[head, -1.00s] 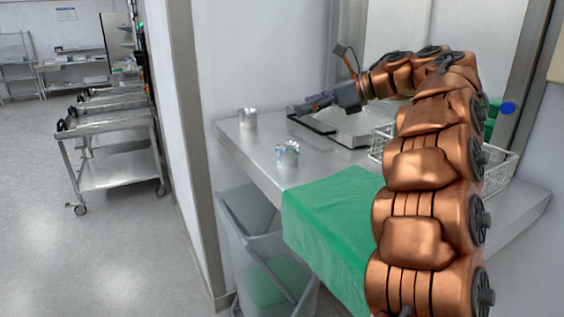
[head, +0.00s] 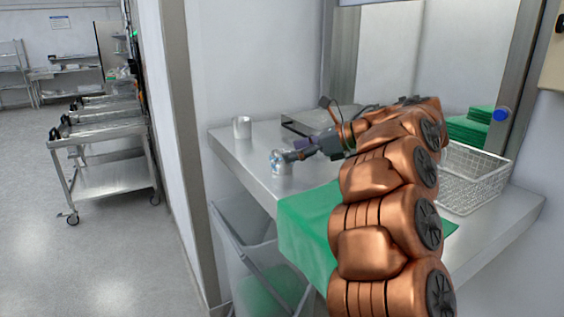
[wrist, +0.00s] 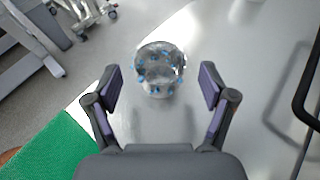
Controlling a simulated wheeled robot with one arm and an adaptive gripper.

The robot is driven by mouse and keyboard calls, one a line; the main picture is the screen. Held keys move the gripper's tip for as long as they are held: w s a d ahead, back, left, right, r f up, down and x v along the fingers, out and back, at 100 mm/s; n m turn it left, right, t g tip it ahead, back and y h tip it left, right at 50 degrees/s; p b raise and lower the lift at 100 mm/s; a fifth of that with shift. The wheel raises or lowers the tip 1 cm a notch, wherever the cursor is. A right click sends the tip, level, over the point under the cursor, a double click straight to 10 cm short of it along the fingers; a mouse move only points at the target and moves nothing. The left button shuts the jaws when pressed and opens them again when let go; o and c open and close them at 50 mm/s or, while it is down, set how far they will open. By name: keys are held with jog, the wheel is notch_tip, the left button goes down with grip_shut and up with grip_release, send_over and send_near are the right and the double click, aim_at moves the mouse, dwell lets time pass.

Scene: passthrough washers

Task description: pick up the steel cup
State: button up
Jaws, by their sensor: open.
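A small metallic cup with blue spots (head: 279,164) stands upright near the left edge of the steel counter (head: 240,160). In the wrist view this spotted cup (wrist: 159,62) lies ahead, centred between the fingers. A plain silvery cup (head: 242,127) stands farther back on the counter; I cannot tell which of the two is meant by the steel cup. My gripper (wrist: 160,82) is open, with one finger to each side of the spotted cup's near part and a gap on both sides. In the head view my gripper (head: 297,154) is right beside that cup.
A green cloth (head: 305,215) covers the counter's front. A wire basket (head: 470,175) stands at the right, and a flat tray (head: 305,120) with a dark handle lies behind the gripper. A bin (head: 255,245) stands below; carts (head: 105,150) are at the left.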

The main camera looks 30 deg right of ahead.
jog(key=shift+p+x, duration=0.7)
jog(key=shift+x, duration=2.5)
jog(key=c, duration=1.1)
